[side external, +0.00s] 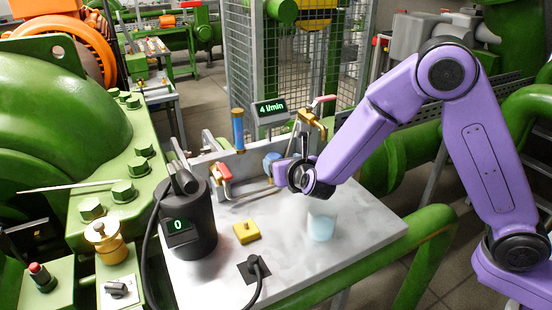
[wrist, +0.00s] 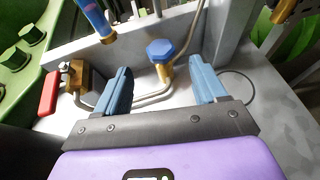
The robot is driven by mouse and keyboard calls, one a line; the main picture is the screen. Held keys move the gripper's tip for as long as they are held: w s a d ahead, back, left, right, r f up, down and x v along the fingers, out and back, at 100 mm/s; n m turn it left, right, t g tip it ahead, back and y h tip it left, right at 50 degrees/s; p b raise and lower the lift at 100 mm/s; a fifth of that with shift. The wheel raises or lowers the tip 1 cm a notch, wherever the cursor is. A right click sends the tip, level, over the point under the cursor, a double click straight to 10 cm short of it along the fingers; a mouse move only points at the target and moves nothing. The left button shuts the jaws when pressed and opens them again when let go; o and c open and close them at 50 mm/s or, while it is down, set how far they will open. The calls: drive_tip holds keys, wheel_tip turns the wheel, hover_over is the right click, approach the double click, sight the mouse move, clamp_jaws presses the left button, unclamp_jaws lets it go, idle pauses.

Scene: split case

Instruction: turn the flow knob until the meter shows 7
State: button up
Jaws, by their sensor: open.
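The meter (side external: 271,108) on the back of the bench reads "4 l/min" in green. The flow knob is probably the blue six-sided knob (wrist: 160,49) on a brass stem; it also shows as a blue disc (side external: 271,161) in the side view. My gripper (wrist: 160,72) is open, with its blue fingers spread to the left and right. In the wrist view the knob lies ahead, between the lines of the fingers, and neither finger appears to touch it. In the side view my gripper (side external: 279,174) is close to the knob; its fingertips are hard to make out.
A red-handled brass valve (wrist: 62,88) stands left of the fingers. A blue tube (side external: 238,130) and a brass tap (side external: 312,121) rise behind. A black vessel showing "0" (side external: 200,222), a yellow block (side external: 246,233) and a beaker of pale blue liquid (side external: 321,226) stand on the bench.

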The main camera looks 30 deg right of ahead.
sight(275, 157)
drive_tip(key=x, duration=0.6)
drive_tip(key=shift+w+d+f, duration=0.1)
drive_tip(key=shift+w, duration=0.3)
drive_tip(key=c, duration=1.1)
